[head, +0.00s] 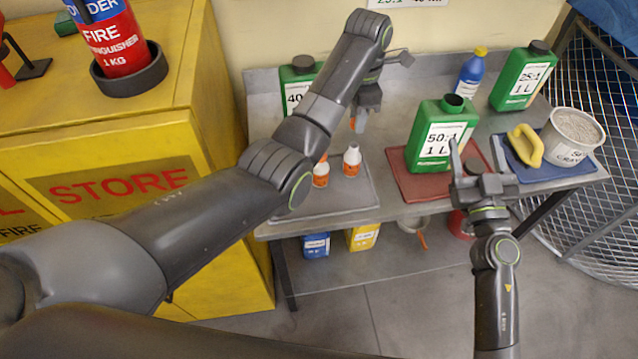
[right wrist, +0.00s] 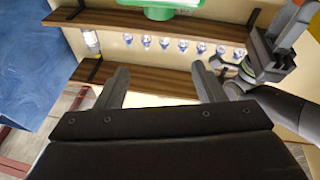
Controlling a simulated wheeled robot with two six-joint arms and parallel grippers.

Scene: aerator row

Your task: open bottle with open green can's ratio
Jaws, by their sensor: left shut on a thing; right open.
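The open green can (head: 436,135), labelled 50:1 1 L, stands upright and uncapped on a red mat (head: 397,178). Two small white-and-orange bottles, the left one (head: 320,176) and the right one (head: 352,160), stand on a grey mat (head: 368,197); my left arm partly covers the left one. My left gripper (head: 366,112) is above and behind them, shut on a small orange thing (head: 352,123), mostly hidden. My right gripper (head: 482,172) is open and empty, in front of the green can's right side; its fingers also show in the right wrist view (right wrist: 162,85).
Capped green cans labelled 40 (head: 297,92) and 25:1 (head: 523,76) stand at the back. A blue bottle (head: 469,75) is between cans. A blue mat (head: 574,168) holds a yellow handle (head: 525,145) and a grey-filled tub (head: 570,150). A yellow cabinet (head: 120,150) stands left.

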